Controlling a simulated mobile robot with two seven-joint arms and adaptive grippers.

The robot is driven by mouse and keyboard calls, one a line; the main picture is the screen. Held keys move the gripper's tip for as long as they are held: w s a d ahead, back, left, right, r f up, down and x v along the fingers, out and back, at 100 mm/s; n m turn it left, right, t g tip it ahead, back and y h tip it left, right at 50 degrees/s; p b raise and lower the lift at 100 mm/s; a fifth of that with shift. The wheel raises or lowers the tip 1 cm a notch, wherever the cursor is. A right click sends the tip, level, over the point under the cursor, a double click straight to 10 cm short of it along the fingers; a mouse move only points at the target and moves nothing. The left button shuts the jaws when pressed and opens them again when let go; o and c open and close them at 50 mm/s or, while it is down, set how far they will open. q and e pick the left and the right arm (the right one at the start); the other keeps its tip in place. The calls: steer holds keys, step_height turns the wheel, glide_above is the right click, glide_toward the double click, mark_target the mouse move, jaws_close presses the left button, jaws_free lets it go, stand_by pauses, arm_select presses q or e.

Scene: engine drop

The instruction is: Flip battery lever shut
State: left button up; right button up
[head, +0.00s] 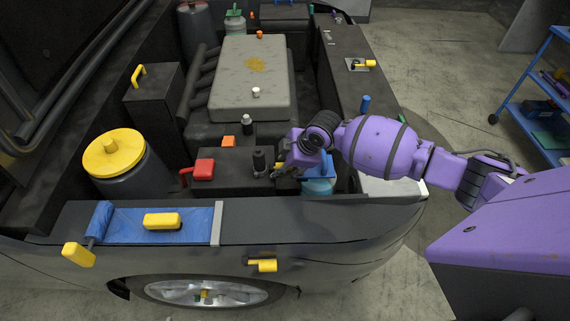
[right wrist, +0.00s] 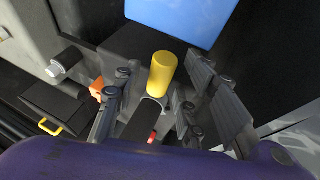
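The battery (head: 232,181) is a dark box in the engine bay, with a red terminal cover (head: 203,169) on its left and a black post (head: 259,161) further right. In the right wrist view a dark lever with a yellow cylindrical tip (right wrist: 162,74) stands between the fingers of my right gripper (right wrist: 158,105). The fingers are spread, with visible room on both sides of the tip. In the head view my right gripper (head: 272,172) is low over the battery's right end, partly hiding the lever. My left gripper is not in view.
A blue-capped reservoir (head: 318,183) is close beside my right gripper. An orange cap (head: 229,142) and the grey engine block (head: 252,80) are behind. A yellow-lidded canister (head: 115,155) stands left. A blue mat (head: 190,225) lies on the fender in front.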

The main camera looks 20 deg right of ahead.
steer(key=v, duration=1.2)
steer(key=shift+d, duration=0.1)
